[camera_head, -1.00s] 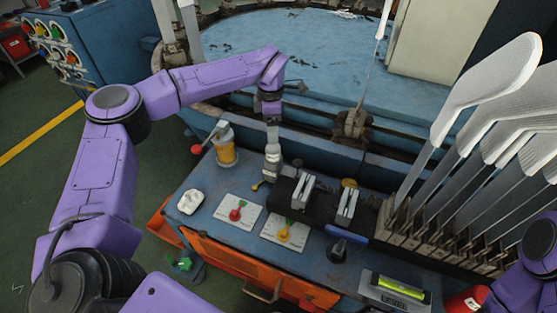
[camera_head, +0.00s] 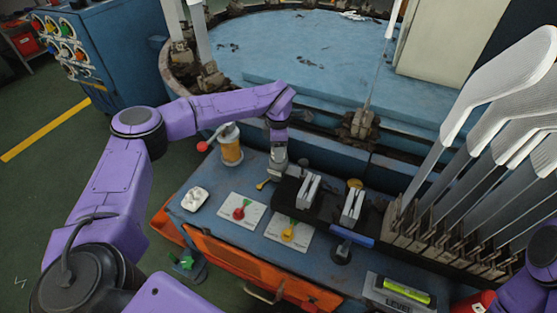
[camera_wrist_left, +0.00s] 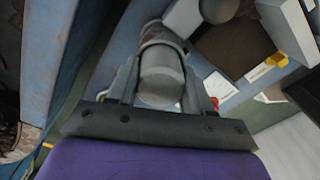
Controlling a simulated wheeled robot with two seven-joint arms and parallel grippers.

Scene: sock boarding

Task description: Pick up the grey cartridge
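The grey cartridge (camera_head: 278,169) stands at the back of the blue bench, left of the black block. In the left wrist view it is a grey cylinder (camera_wrist_left: 161,78) seen end-on. My left gripper (camera_head: 278,155) is over it from above. In the wrist view its fingers (camera_wrist_left: 161,70) lie one on each side of the cylinder and look open, with narrow gaps near the palm. Contact at the fingertips is hard to see. Part of my right arm shows at the lower right; its gripper is out of view.
The black block (camera_head: 329,213) with metal plates is just right of the cartridge. Two white cards (camera_head: 288,237) and a level (camera_head: 402,291) lie in front. A rack of white sock boards (camera_head: 490,95) fills the right.

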